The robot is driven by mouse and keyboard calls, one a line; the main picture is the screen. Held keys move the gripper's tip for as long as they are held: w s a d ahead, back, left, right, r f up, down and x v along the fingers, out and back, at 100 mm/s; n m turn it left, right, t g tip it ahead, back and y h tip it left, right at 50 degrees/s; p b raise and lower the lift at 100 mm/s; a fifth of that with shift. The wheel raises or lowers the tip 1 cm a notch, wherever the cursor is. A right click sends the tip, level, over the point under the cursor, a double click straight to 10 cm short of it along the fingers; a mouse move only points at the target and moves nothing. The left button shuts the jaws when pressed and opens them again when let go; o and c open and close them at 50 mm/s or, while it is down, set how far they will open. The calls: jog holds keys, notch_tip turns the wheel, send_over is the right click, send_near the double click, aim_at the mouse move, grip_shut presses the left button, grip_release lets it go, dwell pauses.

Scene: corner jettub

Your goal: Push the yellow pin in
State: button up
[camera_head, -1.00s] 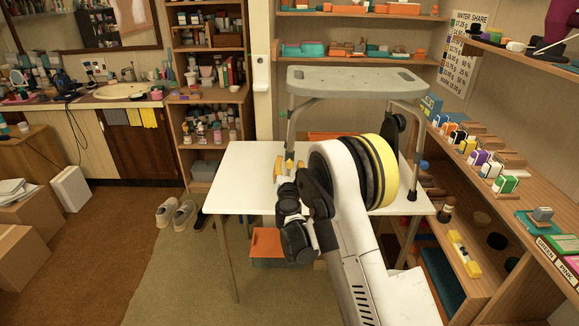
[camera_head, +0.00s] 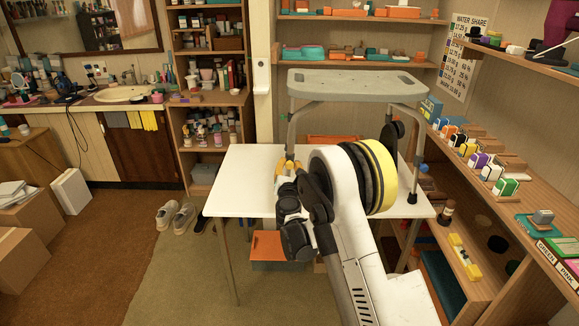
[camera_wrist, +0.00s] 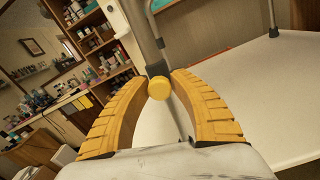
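The yellow pin (camera_wrist: 159,88) shows its round head at the foot of a grey metal leg tube (camera_wrist: 150,45) in the wrist view. The tube belongs to the grey bench (camera_head: 350,84) standing on the white table. My gripper (camera_wrist: 160,80) has two curved yellow fingers, one on each side of the pin head. The fingertips are about a pin head's width apart. I cannot tell whether they touch the pin. In the head view my gripper (camera_head: 288,166) is beside the bench's left leg, and the pin cannot be made out there. How deep the pin sits is hidden.
The white table (camera_head: 240,185) has a clear surface on its left side. The bench's other front leg (camera_head: 417,165) stands at the right. Shelves (camera_head: 500,185) with small boxes are along the right wall. An orange-topped box (camera_head: 268,246) is under the table.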

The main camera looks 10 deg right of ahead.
jog(key=shift+o, duration=1.4)
jog(key=shift+d, duration=0.1)
jog(key=v, duration=1.2)
